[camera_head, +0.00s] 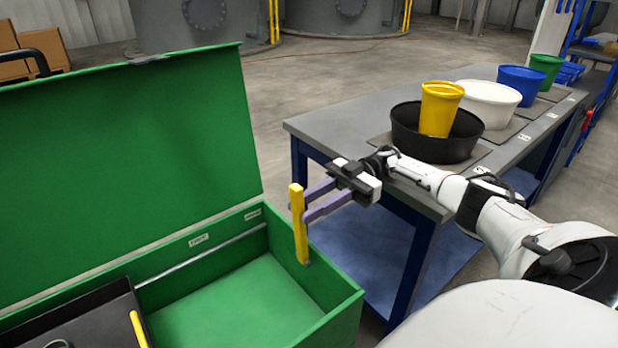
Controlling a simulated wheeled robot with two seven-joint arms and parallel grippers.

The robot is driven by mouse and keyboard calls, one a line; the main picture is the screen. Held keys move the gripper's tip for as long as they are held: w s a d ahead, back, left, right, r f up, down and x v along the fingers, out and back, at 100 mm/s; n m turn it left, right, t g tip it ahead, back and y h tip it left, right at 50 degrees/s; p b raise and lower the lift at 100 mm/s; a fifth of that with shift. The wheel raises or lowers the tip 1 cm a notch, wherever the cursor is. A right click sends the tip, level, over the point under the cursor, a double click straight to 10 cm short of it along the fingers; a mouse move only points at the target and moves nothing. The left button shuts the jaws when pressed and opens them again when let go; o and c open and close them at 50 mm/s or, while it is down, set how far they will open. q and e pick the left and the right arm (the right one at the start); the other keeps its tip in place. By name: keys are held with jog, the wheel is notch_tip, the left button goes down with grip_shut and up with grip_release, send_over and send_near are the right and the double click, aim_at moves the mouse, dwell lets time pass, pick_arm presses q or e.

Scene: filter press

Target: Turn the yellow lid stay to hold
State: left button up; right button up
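The yellow lid stay (300,235) is a flat bar standing nearly upright at the right end of the green box (338,312). The box's green lid (125,155) is raised. My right gripper (303,206) reaches in from the right, at the upper half of the stay. Its two purple fingers are apart. The upper finger passes behind the stay, and the lower fingertip is at the stay's right edge. I cannot tell whether either finger presses on it. My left gripper is not in view.
A black tray (95,318) with a yellow handle (138,328) sits in the box's left part. A grey table (345,128) at right carries a black tub (405,140), a yellow bucket (440,108), and white, blue and green containers. My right arm passes over its front edge.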

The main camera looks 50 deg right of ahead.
jog(key=shift+o, duration=1.1)
notch_tip(320, 180, up, 10)
jog(key=p, duration=0.2)
